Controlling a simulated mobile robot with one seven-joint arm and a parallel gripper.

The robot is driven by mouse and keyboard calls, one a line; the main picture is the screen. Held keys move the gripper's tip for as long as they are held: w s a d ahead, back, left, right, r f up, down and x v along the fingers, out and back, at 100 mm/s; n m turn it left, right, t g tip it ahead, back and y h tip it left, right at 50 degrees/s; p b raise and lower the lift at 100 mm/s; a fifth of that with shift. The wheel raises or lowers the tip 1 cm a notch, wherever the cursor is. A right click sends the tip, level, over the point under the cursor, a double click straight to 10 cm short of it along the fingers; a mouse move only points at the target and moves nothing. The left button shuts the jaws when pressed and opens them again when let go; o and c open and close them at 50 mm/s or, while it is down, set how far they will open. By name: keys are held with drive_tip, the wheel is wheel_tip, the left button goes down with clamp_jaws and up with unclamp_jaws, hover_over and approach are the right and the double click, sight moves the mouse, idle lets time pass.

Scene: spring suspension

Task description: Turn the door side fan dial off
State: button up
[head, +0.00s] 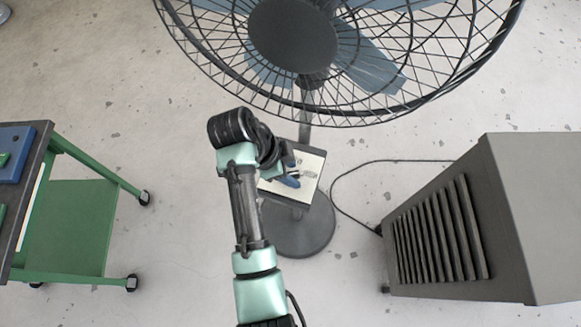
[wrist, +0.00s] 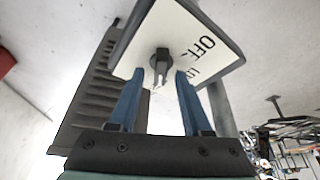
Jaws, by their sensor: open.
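The fan (head: 292,38) stands ahead with a caged head on a pole. Its control panel (head: 313,160) is a pale plate with a dark rim; in the head view my gripper partly covers it. The wrist view shows the panel (wrist: 133,45) close up, with "OFF" and a second, partly hidden marking. The dark dial (wrist: 161,58) sticks out from the plate, its narrow pointer towards my gripper. My gripper (wrist: 160,76) has its two blue fingers apart, one on each side of the dial's pointer, apparently not touching it. In the head view my gripper (head: 291,176) is at the panel.
A grey louvred cabinet (head: 545,215) stands at the right, with a cable (head: 345,178) on the floor. A green cart (head: 72,225) stands at the left. The fan's round base (head: 303,235) is below the panel. The floor between is clear.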

clamp_jaws()
